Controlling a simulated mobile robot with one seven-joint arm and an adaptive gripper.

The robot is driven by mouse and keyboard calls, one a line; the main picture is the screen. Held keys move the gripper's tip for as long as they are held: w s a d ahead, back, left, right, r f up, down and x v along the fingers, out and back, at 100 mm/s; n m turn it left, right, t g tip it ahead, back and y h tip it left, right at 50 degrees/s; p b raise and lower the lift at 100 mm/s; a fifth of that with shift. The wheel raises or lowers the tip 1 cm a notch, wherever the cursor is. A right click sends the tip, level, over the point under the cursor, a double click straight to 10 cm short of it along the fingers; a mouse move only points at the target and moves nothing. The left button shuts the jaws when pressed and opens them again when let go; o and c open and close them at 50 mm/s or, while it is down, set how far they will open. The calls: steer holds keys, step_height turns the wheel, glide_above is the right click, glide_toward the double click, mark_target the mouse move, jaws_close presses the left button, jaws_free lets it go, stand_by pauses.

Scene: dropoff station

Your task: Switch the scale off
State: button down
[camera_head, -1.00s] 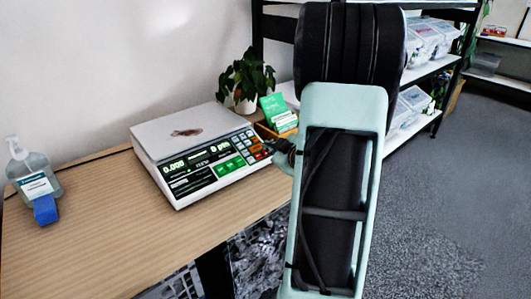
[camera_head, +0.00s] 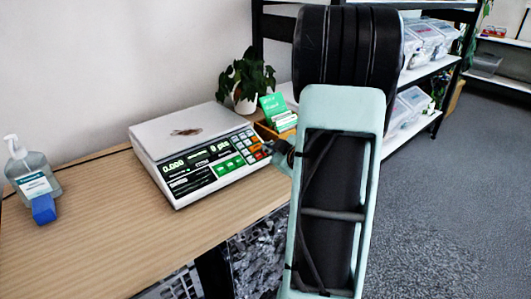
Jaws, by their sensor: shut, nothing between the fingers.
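The scale (camera_head: 178,138) stands on the wooden table, with a flat grey pan that has a brown mark on it. Its front panel has a lit display (camera_head: 174,164) reading 0.000 and 0 pcs, and coloured keys (camera_head: 240,143) at its right end. My gripper (camera_head: 270,149) shows as a small dark shape at the right end of the panel, its tip close to the orange and red keys. It is shut and empty. I cannot tell whether it touches a key. My arm hides the area right of the scale.
The wooden table (camera_head: 90,235) is clear in front and left of the scale. A sanitizer bottle (camera_head: 33,172) and a blue item (camera_head: 43,209) stand at its left. A potted plant (camera_head: 246,78) and a card box (camera_head: 277,115) are behind. A shelf with bins (camera_head: 422,38) stands right.

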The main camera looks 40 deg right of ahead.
steer(key=shift+w+f+b, duration=0.15)
steer(key=shift+f+b, duration=0.25)
stand_by(0.3)
steer(key=shift+s+r+p, duration=0.35)
steer(key=shift+r+p, duration=0.3)
steer(key=shift+r, duration=0.1)
steer(key=shift+s+r+p, duration=0.35)
steer(key=shift+r+p, duration=0.35)
steer(key=shift+r, duration=0.05)
steer(key=shift+s+r+p, duration=0.3)
steer(key=shift+r+p, duration=0.35)
steer(key=shift+r, duration=0.15)
steer(key=shift+s+r+p, duration=0.35)
steer(key=shift+r+p, duration=0.35)
steer(key=shift+r, duration=0.05)
steer(key=shift+w, duration=0.1)
